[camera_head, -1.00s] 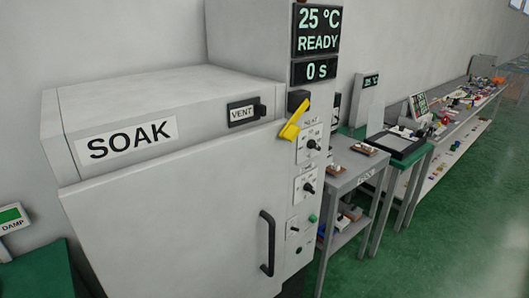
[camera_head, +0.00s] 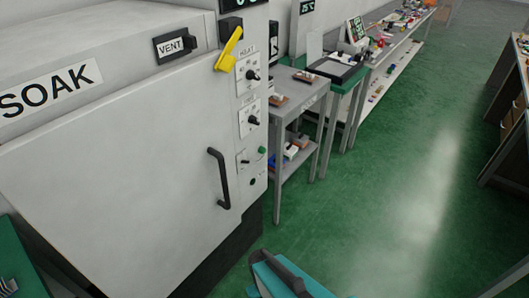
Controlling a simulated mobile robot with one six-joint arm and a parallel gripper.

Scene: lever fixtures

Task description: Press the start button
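The soak oven (camera_head: 120,170) fills the left side, its door shut with a black vertical handle (camera_head: 219,178). On the narrow control panel to the right of the door, a small green button (camera_head: 262,150) stands out beside a small black switch (camera_head: 245,161). A dark round control (camera_head: 253,181) sits below them. No legible label marks any of these as the start button. Above are two black knobs (camera_head: 253,76) (camera_head: 253,120) and a yellow lever (camera_head: 229,49) tilted up to the right. My gripper is not in view.
A teal and dark part, apparently of my arm, shows at the bottom edge. A grey table (camera_head: 309,99) stands right of the oven, with longer benches behind it. Green floor (camera_head: 390,200) between is open.

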